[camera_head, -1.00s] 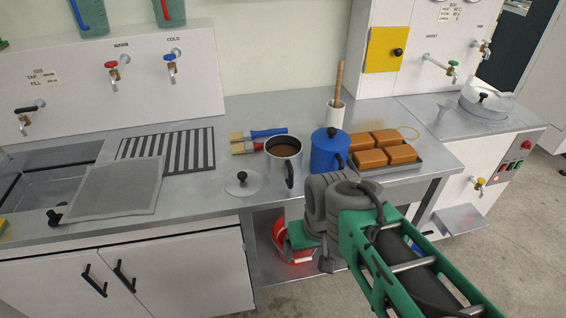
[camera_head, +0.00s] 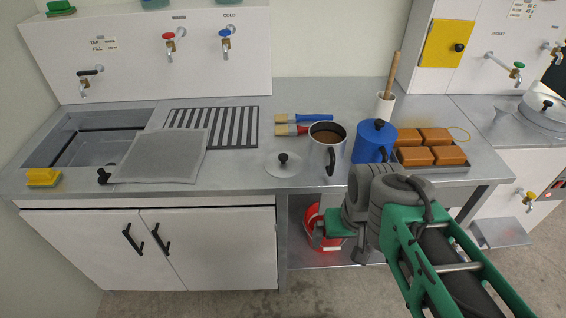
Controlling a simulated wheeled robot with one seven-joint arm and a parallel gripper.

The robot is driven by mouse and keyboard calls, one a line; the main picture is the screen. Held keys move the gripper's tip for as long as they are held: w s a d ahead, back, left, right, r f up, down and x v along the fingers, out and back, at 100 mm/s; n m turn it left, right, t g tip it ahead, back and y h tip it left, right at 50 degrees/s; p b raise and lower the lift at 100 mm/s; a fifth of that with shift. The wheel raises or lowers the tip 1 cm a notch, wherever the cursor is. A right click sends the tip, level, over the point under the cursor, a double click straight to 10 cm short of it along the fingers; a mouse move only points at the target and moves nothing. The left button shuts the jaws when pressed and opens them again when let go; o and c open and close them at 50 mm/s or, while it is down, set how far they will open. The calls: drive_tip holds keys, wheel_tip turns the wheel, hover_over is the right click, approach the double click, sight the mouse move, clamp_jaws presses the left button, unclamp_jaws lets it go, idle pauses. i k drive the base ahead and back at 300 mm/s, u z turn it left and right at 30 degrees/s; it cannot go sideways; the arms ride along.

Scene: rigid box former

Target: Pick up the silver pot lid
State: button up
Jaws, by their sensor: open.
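The silver pot lid (camera_head: 273,166), a flat round disc with a black knob, lies on the steel counter (camera_head: 235,187) near its front edge. It sits just left of a silver pot (camera_head: 322,158) with a dark handle and brown contents. My gripper (camera_head: 322,232) is open, in front of the counter and below the level of its top, to the right of and lower than the lid in the picture. It is apart from the lid. My wrist and forearm hide part of the counter front at the right.
A blue lidded pot (camera_head: 368,145) and a tray of brown blocks (camera_head: 430,147) stand right of the silver pot. Two brushes (camera_head: 300,124) lie behind the lid. A mesh screen (camera_head: 162,156) lies to the left. A red bucket (camera_head: 315,220) stands underneath, behind my gripper.

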sight(281, 164)
drive_tip(key=z, duration=0.3)
drive_tip(key=i, duration=0.5)
drive_tip(key=u, duration=3)
